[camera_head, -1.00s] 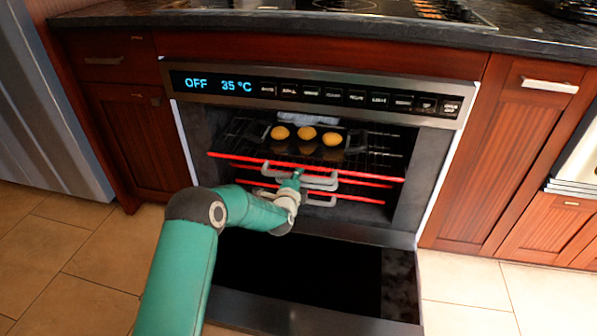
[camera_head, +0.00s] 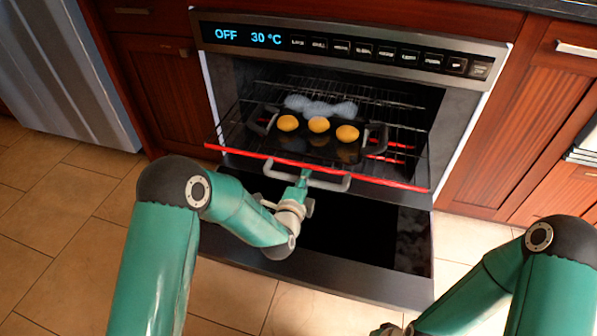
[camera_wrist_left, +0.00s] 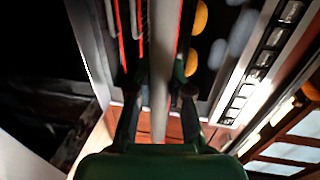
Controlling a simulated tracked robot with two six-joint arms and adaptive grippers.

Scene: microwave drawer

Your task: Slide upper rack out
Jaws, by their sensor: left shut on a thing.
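The upper rack (camera_head: 385,182) is a dark wire shelf with a red front bar and a grey handle (camera_head: 335,184). It stands out of the oven cavity, over the open door. My left gripper (camera_head: 303,179) is shut on the grey handle at the rack's front. In the left wrist view the handle (camera_wrist_left: 160,60) passes between the two fingers. A dark tray (camera_head: 376,138) with three round yellow items (camera_head: 319,125) sits on the rack. My right gripper (camera_head: 388,330) is only partly in view at the bottom edge, so its jaws cannot be judged.
The oven door (camera_head: 345,277) lies open below the rack. The control panel (camera_head: 350,45) above reads OFF and 30 °C. Wooden cabinets (camera_head: 165,85) flank the oven, a grey appliance (camera_head: 70,80) stands at left, and tiled floor (camera_head: 50,220) is open in front.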

